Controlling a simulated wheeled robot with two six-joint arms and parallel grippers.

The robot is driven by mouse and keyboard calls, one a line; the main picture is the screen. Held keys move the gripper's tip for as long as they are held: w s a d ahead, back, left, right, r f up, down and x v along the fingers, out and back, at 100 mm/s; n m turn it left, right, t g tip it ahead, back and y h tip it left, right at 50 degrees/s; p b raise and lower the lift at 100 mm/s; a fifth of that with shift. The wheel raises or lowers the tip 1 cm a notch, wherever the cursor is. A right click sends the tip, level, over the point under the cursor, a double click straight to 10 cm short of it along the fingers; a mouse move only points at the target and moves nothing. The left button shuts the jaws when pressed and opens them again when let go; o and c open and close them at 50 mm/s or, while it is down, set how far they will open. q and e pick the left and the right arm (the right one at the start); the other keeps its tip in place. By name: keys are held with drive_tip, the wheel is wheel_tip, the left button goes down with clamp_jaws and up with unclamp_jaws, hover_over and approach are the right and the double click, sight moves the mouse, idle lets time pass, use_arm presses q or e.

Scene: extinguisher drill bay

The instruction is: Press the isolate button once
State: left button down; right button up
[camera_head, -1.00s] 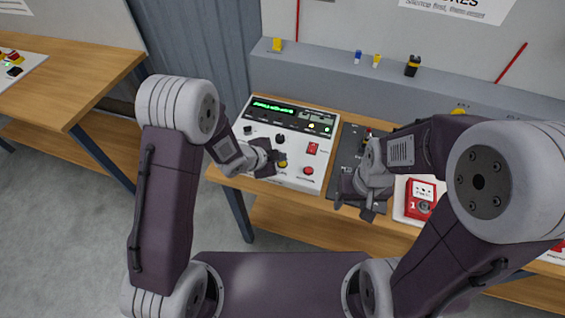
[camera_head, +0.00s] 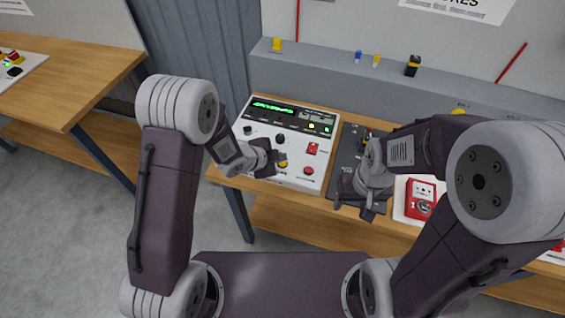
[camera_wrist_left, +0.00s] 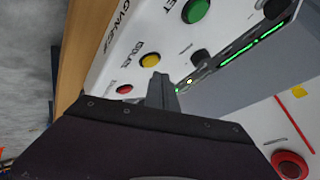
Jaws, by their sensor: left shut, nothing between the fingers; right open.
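The white control panel (camera_head: 262,137) sits on the wooden bench, with a green display along its top. A yellow button (camera_head: 283,164) is on its front part, and it also shows in the left wrist view (camera_wrist_left: 150,60). I cannot clearly read the label beside it. A red button (camera_head: 308,171) is to its right. My left gripper (camera_head: 281,157) is shut and empty, just over the panel by the yellow button. In the left wrist view the closed fingers (camera_wrist_left: 162,88) end near that button; I cannot tell whether they touch it. My right gripper (camera_head: 356,207) is open and empty.
A red switch (camera_head: 312,148) and dark knobs (camera_head: 280,138) are on the panel. A dark plate (camera_head: 346,150) lies to its right, then a red call-point box (camera_head: 421,199). A grey ledge (camera_head: 330,77) with small items runs behind. Another table stands at left.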

sight(280, 165)
use_arm(q)
drive_tip(key=shift+f, duration=0.1)
drive_tip(key=shift+f+b, duration=0.3)
drive_tip(key=shift+b, duration=0.15)
drive_tip(key=shift+f+b, duration=0.45)
idle(0.5)
drive_tip(key=shift+r, duration=0.1)
drive_tip(key=shift+r+p, duration=0.75)
wheel_tip(280, 165, up, 5)
drive_tip(key=p, duration=0.4)
drive_tip(key=shift+r, duration=0.1)
drive_tip(key=shift+a, duration=0.1)
idle(0.6)
